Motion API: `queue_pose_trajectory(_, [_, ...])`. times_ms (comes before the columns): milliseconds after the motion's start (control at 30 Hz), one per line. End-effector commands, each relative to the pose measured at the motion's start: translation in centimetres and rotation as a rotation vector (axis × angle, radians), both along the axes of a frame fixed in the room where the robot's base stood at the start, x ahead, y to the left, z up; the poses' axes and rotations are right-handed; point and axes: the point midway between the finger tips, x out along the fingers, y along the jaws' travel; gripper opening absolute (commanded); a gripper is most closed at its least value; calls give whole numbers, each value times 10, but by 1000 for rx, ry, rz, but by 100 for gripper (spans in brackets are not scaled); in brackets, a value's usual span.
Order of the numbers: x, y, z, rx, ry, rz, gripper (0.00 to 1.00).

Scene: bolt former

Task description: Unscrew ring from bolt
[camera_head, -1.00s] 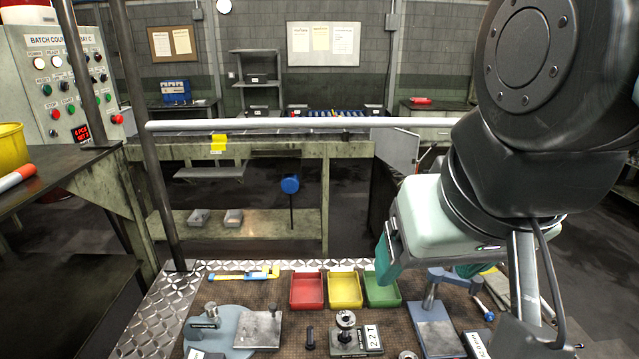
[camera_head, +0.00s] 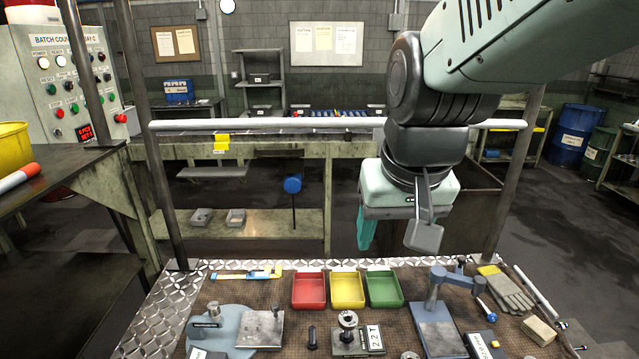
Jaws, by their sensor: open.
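A bolt with a round metal ring (camera_head: 347,320) at its top stands upright in a small dark block with a "22T" label (camera_head: 375,338), at the front middle of the bench. The ring's thread is too small to make out. My gripper (camera_head: 367,230) is open, with teal fingers, and hangs well above and beyond the bolt, behind the green tray. One finger shows clearly; the other is mostly hidden. Nothing shows between the fingers.
Red (camera_head: 309,290), yellow (camera_head: 347,290) and green (camera_head: 384,288) trays stand behind the bolt. A loose dark bolt (camera_head: 312,338) stands left of it. A blue-grey press (camera_head: 436,322) is to the right, with gloves (camera_head: 508,290) beyond. A grey rail (camera_head: 260,125) crosses behind.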

Motion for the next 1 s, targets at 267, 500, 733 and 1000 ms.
queue_pose_trajectory(267, [85, 13, -97, 0, 158, -4, 61])
queue_pose_trajectory(500, [125, 21, -206, -8, 274, -11, 61])
queue_pose_trajectory(733, [134, 25, -269, -14, 329, -14, 61])
queue_pose_trajectory(1000, [134, 25, -289, -16, 337, -14, 61])
